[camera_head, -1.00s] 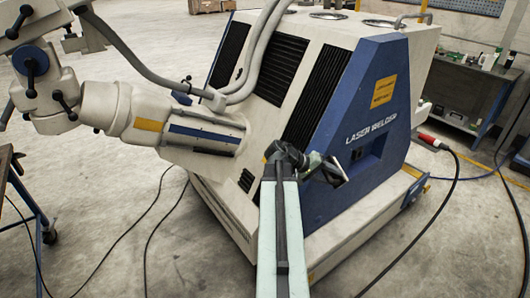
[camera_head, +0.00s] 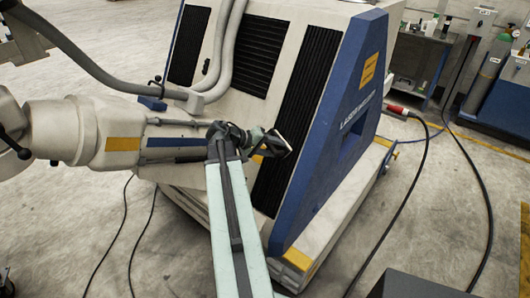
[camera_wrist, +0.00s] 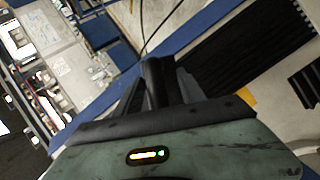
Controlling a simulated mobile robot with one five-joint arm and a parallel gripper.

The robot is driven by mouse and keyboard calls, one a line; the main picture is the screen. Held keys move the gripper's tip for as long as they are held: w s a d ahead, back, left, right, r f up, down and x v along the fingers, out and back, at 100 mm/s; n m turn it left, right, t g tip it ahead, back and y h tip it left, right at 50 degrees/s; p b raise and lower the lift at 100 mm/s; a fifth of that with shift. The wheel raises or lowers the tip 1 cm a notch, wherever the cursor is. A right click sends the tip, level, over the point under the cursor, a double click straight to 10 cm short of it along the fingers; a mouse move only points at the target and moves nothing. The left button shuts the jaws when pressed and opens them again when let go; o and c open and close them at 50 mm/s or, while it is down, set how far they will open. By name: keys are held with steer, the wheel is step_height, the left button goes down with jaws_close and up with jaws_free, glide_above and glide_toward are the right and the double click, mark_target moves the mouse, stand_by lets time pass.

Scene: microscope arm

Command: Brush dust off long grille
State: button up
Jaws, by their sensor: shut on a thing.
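The long grille (camera_head: 308,85) is the tall black slatted panel beside the blue edge of the laser welder in the head view. My arm covers part of its lower section. The wrist view shows a black slatted grille (camera_wrist: 240,48) at the upper right. My gripper (camera_head: 266,145) is in front of the grille's lower part; whether anything touches it I cannot tell. In the wrist view my gripper (camera_wrist: 160,78) is shut on a dark thing, probably the brush (camera_head: 284,142), which shows a pale edge in the head view. Its bristles and any dust cannot be made out.
The laser welder's jointed arm (camera_head: 70,130) and grey hoses (camera_head: 222,55) are at the left. Black cables lie on the concrete floor. A workbench (camera_head: 418,65) and gas cylinders (camera_head: 490,70) stand behind at the right. Floor right of the welder is mostly open.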

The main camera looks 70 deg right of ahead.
steer(key=s+d+f+m+t+y+b, duration=0.1)
steer(key=d+f+m+t+b, duration=0.1)
steer(key=d+f+m, duration=0.2)
steer(key=shift+d+f+m, duration=0.4)
steer(key=shift+d+f, duration=0.45)
steer(key=shift+f, duration=0.15)
steer(key=shift+s+d+f+b, duration=0.2)
steer(key=shift+d+f+b, duration=0.35)
steer(key=shift+d, duration=0.2)
stand_by(0.6)
steer(key=shift+w+r, duration=0.1)
steer(key=w, duration=0.2)
steer(key=w+d, duration=0.1)
steer(key=shift+w, duration=0.35)
